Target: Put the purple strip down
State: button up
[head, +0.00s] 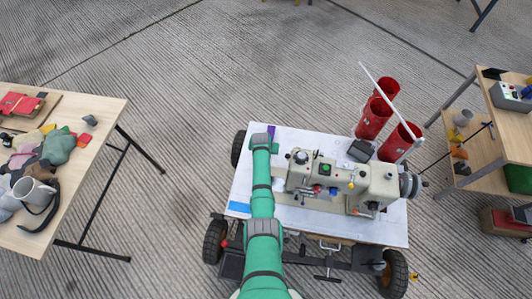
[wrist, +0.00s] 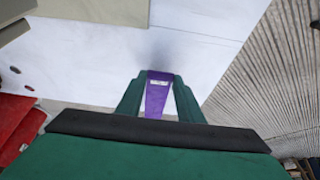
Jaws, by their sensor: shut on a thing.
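The purple strip (wrist: 157,105) is held between the green fingers of my gripper (wrist: 158,88) in the wrist view, with a small pale patch near its far end. In the head view a bit of the purple strip (head: 271,130) shows at the far end of my green arm, by my gripper (head: 269,136). My gripper is shut on the strip over the far left part of the white cart top (head: 315,138). A white surface lies below it in the wrist view. I cannot tell whether the strip touches that surface.
A beige machine (head: 340,182) stands on the cart right of my arm. Red containers (head: 373,120) stand at its far right, with a white rod (head: 388,97) across them. A blue patch (head: 238,207) is at the cart's left. Cluttered tables flank the cart.

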jog(key=shift+w+f, duration=0.35)
jog(key=shift+f, duration=1.45)
jog(key=o, duration=1)
jog(key=shift+f, duration=0.1)
jog(key=shift+o, duration=0.2)
